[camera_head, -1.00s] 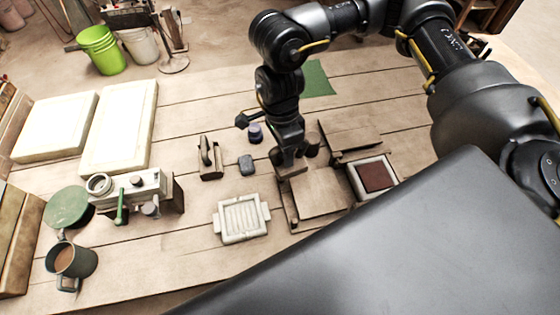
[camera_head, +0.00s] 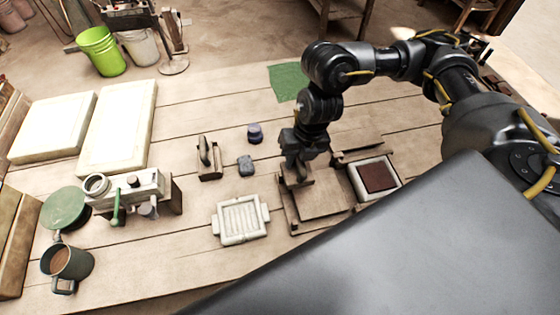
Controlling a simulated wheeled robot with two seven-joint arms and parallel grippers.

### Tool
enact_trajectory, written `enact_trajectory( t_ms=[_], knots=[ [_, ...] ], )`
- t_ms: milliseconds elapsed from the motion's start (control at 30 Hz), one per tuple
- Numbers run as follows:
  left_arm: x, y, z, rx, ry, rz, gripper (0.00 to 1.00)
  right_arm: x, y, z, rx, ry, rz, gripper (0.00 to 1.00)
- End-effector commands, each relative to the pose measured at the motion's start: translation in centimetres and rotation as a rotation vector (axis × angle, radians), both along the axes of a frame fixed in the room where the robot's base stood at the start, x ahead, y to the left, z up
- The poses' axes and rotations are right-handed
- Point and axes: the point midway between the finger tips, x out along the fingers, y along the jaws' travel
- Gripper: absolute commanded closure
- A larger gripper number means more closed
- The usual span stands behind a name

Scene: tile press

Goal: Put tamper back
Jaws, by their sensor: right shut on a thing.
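My right gripper (camera_head: 297,164) points down over the left back part of the wooden tray (camera_head: 320,207), right of the table's middle. It is shut on the tamper (camera_head: 297,181), of which a small wooden block shows below the fingers. The fingers hide its upper part. I cannot tell whether the block touches the tray or hangs just above it. My left gripper is not in view.
A white frame with a red-brown tile (camera_head: 377,177) stands right of the tray. A white mould (camera_head: 240,219), a grey block (camera_head: 246,165), a wooden handled tool (camera_head: 209,160) and a dark jar (camera_head: 255,133) stand left. Bare planks lie in front of the mould.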

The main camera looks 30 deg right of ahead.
Motion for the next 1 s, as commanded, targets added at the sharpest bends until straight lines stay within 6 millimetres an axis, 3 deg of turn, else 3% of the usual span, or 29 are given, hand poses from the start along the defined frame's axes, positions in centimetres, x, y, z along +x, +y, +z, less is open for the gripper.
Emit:
enact_trajectory(
  t_ms=[233,533,700,1000],
  knots=[
    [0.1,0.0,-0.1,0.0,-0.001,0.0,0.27,1.8,-0.3,-0.9,0.001,0.002,-0.01,1.0],
    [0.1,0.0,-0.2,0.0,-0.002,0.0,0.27,8.9,-1.4,-4.1,0.001,0.004,-0.008,1.0],
    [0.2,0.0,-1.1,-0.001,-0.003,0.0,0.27,11.6,-1.8,-7.5,0.002,0.003,-0.007,1.0],
    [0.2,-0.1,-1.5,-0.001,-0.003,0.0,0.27,13.5,-2.1,-9.5,0.001,-0.001,-0.001,1.0]
  ],
)
